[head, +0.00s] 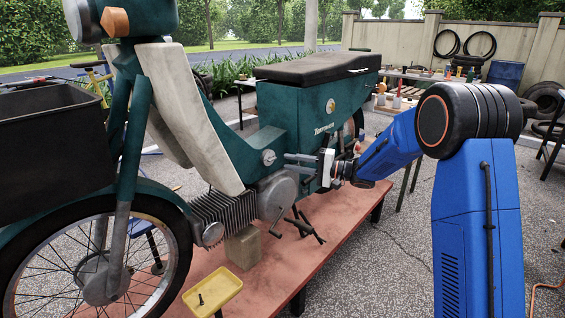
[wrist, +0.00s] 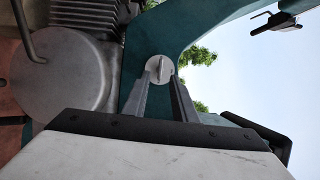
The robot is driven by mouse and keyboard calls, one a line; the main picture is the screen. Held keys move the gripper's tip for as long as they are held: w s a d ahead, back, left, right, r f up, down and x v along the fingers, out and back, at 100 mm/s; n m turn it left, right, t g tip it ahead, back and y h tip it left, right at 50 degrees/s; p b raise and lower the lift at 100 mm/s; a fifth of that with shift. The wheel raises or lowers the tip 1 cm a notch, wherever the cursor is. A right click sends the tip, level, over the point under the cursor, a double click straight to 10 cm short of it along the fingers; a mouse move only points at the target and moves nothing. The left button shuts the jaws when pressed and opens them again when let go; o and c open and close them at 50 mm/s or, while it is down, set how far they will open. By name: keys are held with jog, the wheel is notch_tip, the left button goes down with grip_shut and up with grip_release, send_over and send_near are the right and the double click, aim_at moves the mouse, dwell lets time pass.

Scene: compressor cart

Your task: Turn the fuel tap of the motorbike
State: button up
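The motorbike (head: 300,110) is teal with a black seat and stands on a reddish platform. Its fuel tap (head: 268,157) is a small round grey knob on the teal side below the seat. In the wrist view the tap (wrist: 159,68) shows a narrow raised bar across its face. My gripper (head: 286,161) points left at the tap, with its two fingers apart and nothing held. In the wrist view my gripper (wrist: 163,77) has its fingertips just short of or beside the tap's edges. I cannot tell whether they touch it.
A round engine cover (head: 277,196) and a pedal (head: 307,226) lie below my gripper. A yellow tray (head: 212,291) and a wooden block (head: 243,247) are on the platform (head: 334,240). A workbench with small items (head: 410,90) stands behind. Open paving lies to the right.

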jog(key=v, duration=1.2)
jog(key=shift+d, duration=0.15)
jog(key=w+d+r+t+h, duration=0.1)
jog(key=d+r+t+h, duration=0.6)
jog(key=r+t, duration=0.15)
jog(key=s+d+r+m+h, duration=0.1)
jog(key=s+d+r+h, duration=0.2)
jog(key=s+d+h, duration=0.7)
jog(key=s+d+f+g+h, duration=0.1)
jog(key=s+d+f+g, duration=0.15)
jog(key=s, duration=0.65)
jog(key=s+d+f+g+h, duration=0.1)
jog(key=s+d+f, duration=0.15)
jog(key=s, duration=0.55)
jog(key=s+a+f+n+g, duration=0.1)
jog(key=s+f, duration=0.2)
jog(key=s, duration=0.4)
jog(key=s+a+f+n+g+y, duration=0.1)
jog(key=s+f+n+g, duration=0.1)
jog(key=s, duration=0.6)
jog(key=s+a+f+n+g, duration=0.1)
jog(key=s+f+g, duration=0.1)
jog(key=s, duration=0.5)
jog(key=shift+s+a+f+y, duration=0.3)
jog(key=shift+f, duration=0.55)
